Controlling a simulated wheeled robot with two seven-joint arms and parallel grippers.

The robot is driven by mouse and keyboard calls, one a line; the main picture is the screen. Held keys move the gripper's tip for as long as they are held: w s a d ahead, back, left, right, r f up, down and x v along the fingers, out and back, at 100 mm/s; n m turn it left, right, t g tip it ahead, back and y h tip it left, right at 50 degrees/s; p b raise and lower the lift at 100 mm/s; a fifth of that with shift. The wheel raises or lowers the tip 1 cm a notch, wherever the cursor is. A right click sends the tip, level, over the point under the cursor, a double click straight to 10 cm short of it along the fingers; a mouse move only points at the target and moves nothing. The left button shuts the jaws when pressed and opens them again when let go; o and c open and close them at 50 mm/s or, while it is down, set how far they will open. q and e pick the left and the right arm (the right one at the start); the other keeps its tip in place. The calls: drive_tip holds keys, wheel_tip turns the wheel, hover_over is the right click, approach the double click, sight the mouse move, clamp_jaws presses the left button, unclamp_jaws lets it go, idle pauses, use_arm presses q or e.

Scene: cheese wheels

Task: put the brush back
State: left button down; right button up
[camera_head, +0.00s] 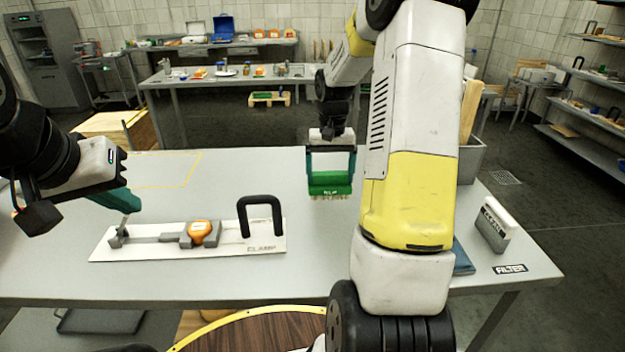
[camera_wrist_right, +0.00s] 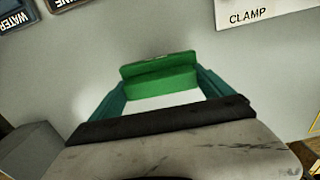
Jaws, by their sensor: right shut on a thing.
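The green brush (camera_head: 330,184) hangs bristles down from my right gripper (camera_head: 331,168), over the middle of the grey table. My right gripper is shut on it; the right wrist view shows the green brush block (camera_wrist_right: 160,82) between the teal fingers (camera_wrist_right: 165,105). I cannot tell whether the bristles touch the table. My left gripper (camera_head: 122,200) is at the left, its teal fingers just above the left end of the clamp board. It is seen side-on, so its opening is unclear.
The white clamp board (camera_head: 240,245) carries a grey clamp, an orange round piece (camera_head: 203,232) and a black handle (camera_head: 262,212). A white-handled tool (camera_head: 493,224) stands at the right near the FILTER label (camera_head: 509,268). A yellow outline (camera_head: 190,170) marks the back left.

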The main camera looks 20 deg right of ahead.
sight(330, 183)
drive_tip(key=shift+f, duration=2.3)
drive_tip(key=shift+f, duration=0.1)
drive_tip(key=o, duration=1)
drive_tip(key=shift+o, duration=0.2)
